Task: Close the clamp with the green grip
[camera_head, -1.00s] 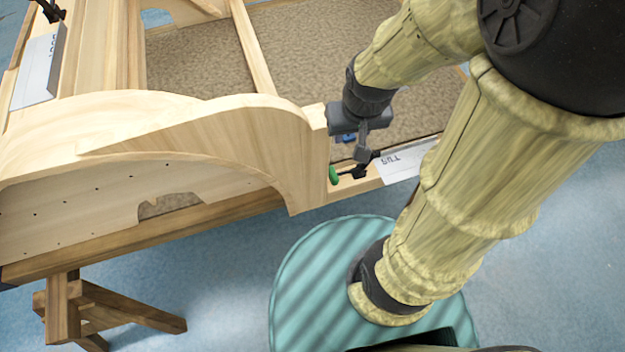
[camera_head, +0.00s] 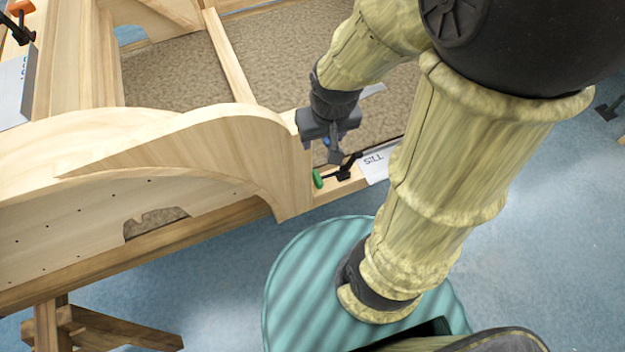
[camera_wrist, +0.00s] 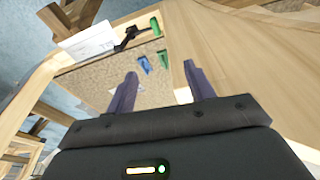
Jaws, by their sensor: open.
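The clamp with the green grip (camera_head: 318,178) sits on the frame's wooden rail, beside the end of the curved wooden panel. Its black metal body (camera_head: 346,168) is next to a white label plate. In the wrist view the green grip (camera_wrist: 155,26) and black clamp body (camera_wrist: 128,40) show at the top, beyond the fingers. My gripper (camera_head: 334,150) hangs just above and behind the clamp in the head view, apart from it. In the wrist view my gripper's two fingers (camera_wrist: 158,88) are spread with nothing held between them.
The curved wooden panel (camera_head: 200,150) rises close left of my gripper. The label plate (camera_head: 375,165) lies right of the clamp. A blue object (camera_wrist: 145,64) and a second green one (camera_wrist: 163,58) lie beyond the fingers. Another clamp, with an orange grip (camera_head: 20,7), is at top left.

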